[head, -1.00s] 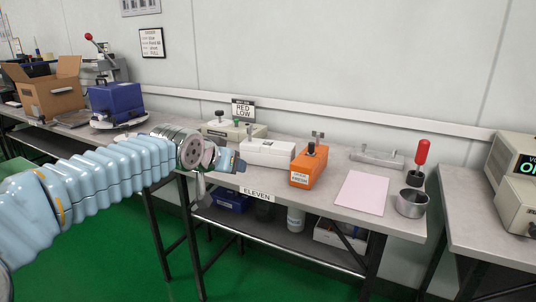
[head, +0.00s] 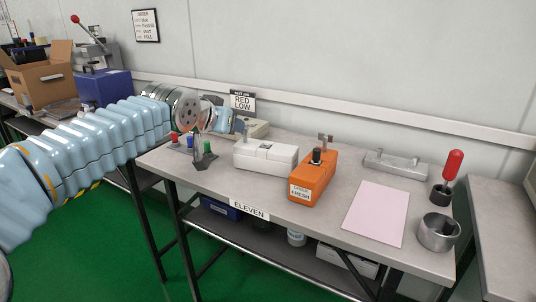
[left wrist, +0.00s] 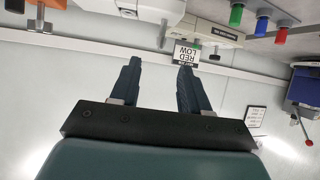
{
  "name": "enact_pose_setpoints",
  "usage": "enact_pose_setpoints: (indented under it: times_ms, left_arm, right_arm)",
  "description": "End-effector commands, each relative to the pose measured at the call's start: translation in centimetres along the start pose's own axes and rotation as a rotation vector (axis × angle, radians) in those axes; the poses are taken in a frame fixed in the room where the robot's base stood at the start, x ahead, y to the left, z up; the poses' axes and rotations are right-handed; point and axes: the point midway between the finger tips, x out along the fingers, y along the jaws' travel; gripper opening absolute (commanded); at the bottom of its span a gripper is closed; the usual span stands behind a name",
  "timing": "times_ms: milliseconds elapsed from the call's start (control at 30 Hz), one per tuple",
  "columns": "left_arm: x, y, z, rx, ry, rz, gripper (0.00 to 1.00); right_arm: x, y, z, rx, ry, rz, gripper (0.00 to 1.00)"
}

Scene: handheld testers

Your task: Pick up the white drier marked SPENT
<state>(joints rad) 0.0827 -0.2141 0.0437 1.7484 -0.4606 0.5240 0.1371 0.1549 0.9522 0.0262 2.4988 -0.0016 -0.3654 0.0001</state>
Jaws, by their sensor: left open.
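A white box-shaped unit (head: 265,157) stands on the middle of the bench; I cannot read a SPENT mark on it. It also shows in part at the top of the left wrist view (left wrist: 135,9). An orange drier (head: 313,182) with a black knob and a label reading FRESH stands just right of it. My left gripper (head: 238,125) is open and empty, above the back left of the bench near the RED LOW sign (head: 242,101). Its two fingers (left wrist: 158,75) are spread apart in the left wrist view. My right gripper is not in view.
Red, blue and green handles (head: 190,143) stand at the bench's left end, beside a beige unit (head: 256,128). A pink sheet (head: 376,213), metal cup (head: 438,232), red-handled tool (head: 453,168) and grey bar fixture (head: 396,164) occupy the right. Bare bench shows along the front.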

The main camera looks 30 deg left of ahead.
Motion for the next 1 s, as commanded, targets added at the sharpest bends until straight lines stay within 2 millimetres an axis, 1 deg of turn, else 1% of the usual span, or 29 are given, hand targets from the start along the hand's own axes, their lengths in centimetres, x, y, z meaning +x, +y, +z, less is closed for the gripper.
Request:
enact_pose_setpoints:
  times_ms: [33,100,200,300,467,600,700,800,1000]
  left_arm:
    - [1.2,0.0,0.1,0.001,-0.006,0.0,0.46]
    - [2.8,0.0,0.0,0.001,-0.005,0.0,0.46]
    - [4.6,0.0,0.0,0.0,-0.004,0.0,0.46]
    - [5.8,0.0,0.0,0.0,-0.002,0.0,0.46]
    - [7.1,-0.1,0.0,0.0,-0.002,0.0,0.46]
    - [9.4,-0.1,0.2,0.0,-0.005,0.0,0.46]
    - [10.8,-0.2,0.2,0.0,-0.003,0.0,0.46]
    - [11.5,-0.2,0.2,0.0,-0.002,0.0,0.46]
    - [11.5,-0.2,0.3,0.0,0.0,0.0,0.46]
  right_arm:
    - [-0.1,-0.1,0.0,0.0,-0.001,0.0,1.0]
    - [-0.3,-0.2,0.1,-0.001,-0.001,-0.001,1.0]
    - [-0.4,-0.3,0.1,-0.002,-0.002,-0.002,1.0]
    - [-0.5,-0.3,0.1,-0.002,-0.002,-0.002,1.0]
    - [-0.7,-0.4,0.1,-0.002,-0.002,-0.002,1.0]
    - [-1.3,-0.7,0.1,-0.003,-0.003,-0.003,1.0]
    - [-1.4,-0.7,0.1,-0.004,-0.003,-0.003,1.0]
    - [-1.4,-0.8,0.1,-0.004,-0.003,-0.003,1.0]
    - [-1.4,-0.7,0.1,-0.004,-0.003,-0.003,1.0]
